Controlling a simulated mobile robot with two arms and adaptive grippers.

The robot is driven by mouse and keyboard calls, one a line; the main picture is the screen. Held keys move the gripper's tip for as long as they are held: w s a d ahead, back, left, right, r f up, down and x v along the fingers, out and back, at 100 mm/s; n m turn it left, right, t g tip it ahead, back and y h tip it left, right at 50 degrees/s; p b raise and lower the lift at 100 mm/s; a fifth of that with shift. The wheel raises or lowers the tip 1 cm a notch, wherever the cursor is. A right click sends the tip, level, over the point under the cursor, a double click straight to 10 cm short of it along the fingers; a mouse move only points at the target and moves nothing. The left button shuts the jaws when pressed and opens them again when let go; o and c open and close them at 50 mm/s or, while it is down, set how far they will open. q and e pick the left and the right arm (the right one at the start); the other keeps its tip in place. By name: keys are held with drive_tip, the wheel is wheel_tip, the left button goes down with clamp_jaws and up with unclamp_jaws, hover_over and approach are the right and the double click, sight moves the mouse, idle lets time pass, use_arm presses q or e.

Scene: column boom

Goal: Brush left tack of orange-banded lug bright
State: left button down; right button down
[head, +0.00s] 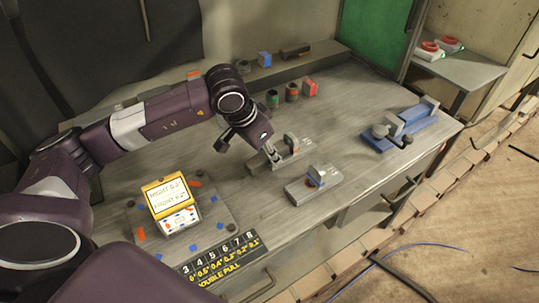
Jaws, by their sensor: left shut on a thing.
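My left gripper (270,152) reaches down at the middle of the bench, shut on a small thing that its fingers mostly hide. It is at a grey plate (258,166) with an upright rounded lug (291,142). I cannot tell whether what it holds touches the lug. The tacks are too small to make out. My right gripper is not in view.
A yellow-and-white box with a lit display (172,197) stands on a mat at the left. A blue vise-like fixture (412,125) is at the right. Cans (292,92) and small blocks stand at the back. A numbered black chart (222,258) lies at the front edge.

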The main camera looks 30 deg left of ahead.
use_arm(q)
drive_tip(key=shift+p+v, duration=0.55)
drive_tip(key=shift+v, duration=0.9)
drive_tip(key=shift+w+p+v, duration=0.15)
drive_tip(key=shift+p+v, duration=0.1)
drive_tip(key=shift+v, duration=0.6)
drive_tip(key=shift+w+p+v, duration=0.1)
drive_tip(key=shift+p+v, duration=0.15)
drive_tip(key=shift+v, duration=0.6)
drive_tip(key=shift+r, duration=0.15)
